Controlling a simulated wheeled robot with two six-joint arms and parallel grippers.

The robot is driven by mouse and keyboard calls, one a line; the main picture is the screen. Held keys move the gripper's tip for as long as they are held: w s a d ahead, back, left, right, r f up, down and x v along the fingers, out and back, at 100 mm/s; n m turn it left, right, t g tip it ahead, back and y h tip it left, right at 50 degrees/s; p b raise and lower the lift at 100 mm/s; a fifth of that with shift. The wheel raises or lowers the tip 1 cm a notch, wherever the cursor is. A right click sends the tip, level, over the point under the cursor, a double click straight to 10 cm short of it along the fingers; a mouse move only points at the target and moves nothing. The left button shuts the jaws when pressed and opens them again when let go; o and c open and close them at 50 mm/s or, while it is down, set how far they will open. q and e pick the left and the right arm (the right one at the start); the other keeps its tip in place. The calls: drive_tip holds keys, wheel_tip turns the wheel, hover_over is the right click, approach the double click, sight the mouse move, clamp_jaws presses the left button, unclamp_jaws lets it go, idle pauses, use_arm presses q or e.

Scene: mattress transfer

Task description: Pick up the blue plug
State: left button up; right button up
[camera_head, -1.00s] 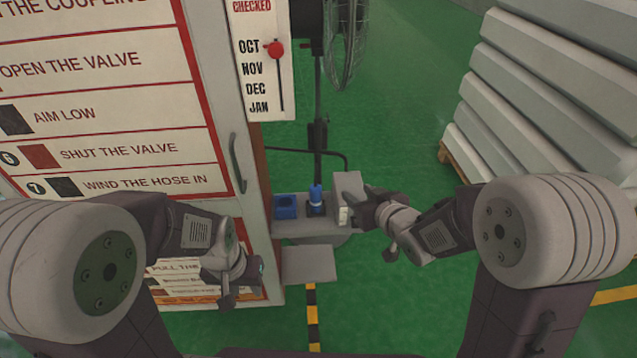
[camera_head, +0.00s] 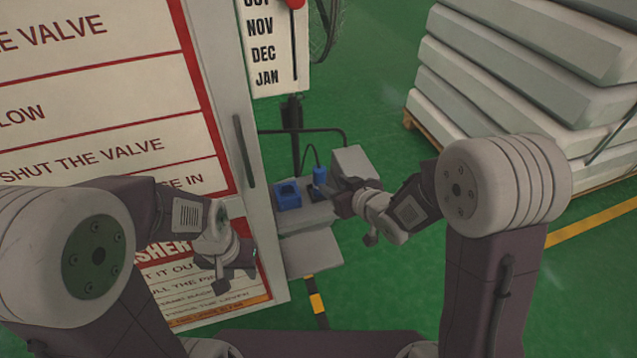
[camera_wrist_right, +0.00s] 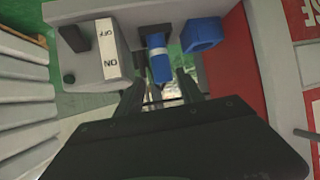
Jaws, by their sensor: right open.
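The blue plug (camera_head: 319,175) stands on the grey shelf beside the cabinet, with a dark cable rising from it in the head view. In the right wrist view the blue plug (camera_wrist_right: 160,64) shows just beyond my fingertips, roughly between them. My right gripper (camera_head: 343,196) is open and empty, close to the right of the plug; its fingers (camera_wrist_right: 160,90) are spread apart. My left gripper (camera_head: 250,264) hangs in front of the cabinet, away from the plug; its jaw opening is unclear.
A blue socket (camera_head: 287,195) sits left of the plug. A grey switch box (camera_wrist_right: 95,50) marked OFF and ON stands beside the plug, near my right gripper. The sign-covered cabinet (camera_head: 225,80) is at left. Stacked mattresses (camera_head: 530,70) stand at right, with green floor between.

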sight(323, 181)
drive_tip(key=x, duration=0.3)
drive_tip(key=shift+d, duration=0.15)
drive_tip(key=x, duration=0.2)
drive_tip(key=b+x, duration=0.1)
drive_tip(key=x, duration=0.1)
drive_tip(key=shift+a+f, duration=0.25)
drive_tip(key=shift+f, duration=0.15)
drive_tip(key=shift+w+a+f, duration=0.15)
drive_tip(key=shift+w, duration=0.15)
clamp_jaws()
